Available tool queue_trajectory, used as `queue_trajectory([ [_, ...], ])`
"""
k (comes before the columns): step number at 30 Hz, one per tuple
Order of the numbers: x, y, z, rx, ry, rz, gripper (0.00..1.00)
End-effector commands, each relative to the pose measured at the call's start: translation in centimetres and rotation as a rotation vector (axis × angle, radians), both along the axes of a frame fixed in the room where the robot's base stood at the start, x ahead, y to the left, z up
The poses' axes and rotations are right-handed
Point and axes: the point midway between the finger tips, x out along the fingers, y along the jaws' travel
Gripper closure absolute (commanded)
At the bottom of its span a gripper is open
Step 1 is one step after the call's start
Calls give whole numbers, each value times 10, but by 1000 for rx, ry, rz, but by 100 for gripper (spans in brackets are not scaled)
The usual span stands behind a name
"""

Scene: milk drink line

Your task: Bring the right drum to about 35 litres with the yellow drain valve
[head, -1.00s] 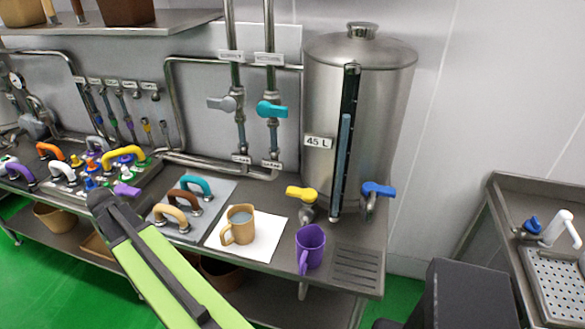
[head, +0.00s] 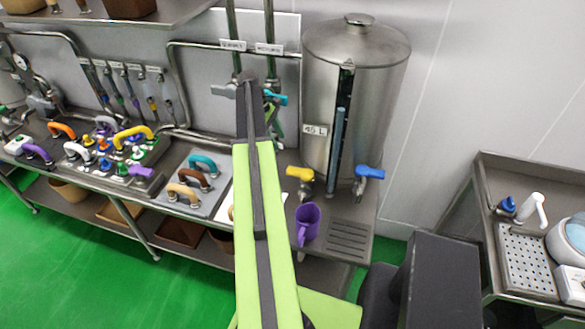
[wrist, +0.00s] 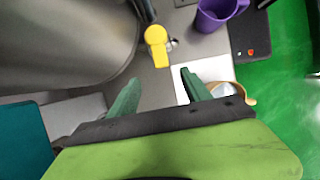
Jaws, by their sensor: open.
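The steel drum (head: 385,85) stands at the back of the bench, labelled 45 L (head: 315,130). The sight tube (head: 338,150) on its front shows a blue column reaching well up it. The yellow valve (head: 300,173) is low on its front; it also shows in the wrist view (wrist: 157,38). A blue valve (head: 370,172) is to its right. My gripper (wrist: 160,95) is open and empty, its green fingers apart, with the yellow valve beyond them and not between them. In the head view my arm hides the fingers.
A purple mug (head: 306,222) stands on the bench below the valves, beside a drain grate (head: 347,240). A tan mug (wrist: 248,99) is partly hidden by my gripper. A teal valve (head: 275,97) is on the pipes behind my arm. Coloured handles (head: 203,161) crowd the left.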

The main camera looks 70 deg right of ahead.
Motion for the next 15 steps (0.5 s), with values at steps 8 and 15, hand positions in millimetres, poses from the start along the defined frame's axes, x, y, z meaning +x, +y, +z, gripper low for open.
queue_trajectory([
  [8,-22,-1,-65,0,0,-1,44],
  [15,-42,-2,-113,-1,0,-1,44],
])
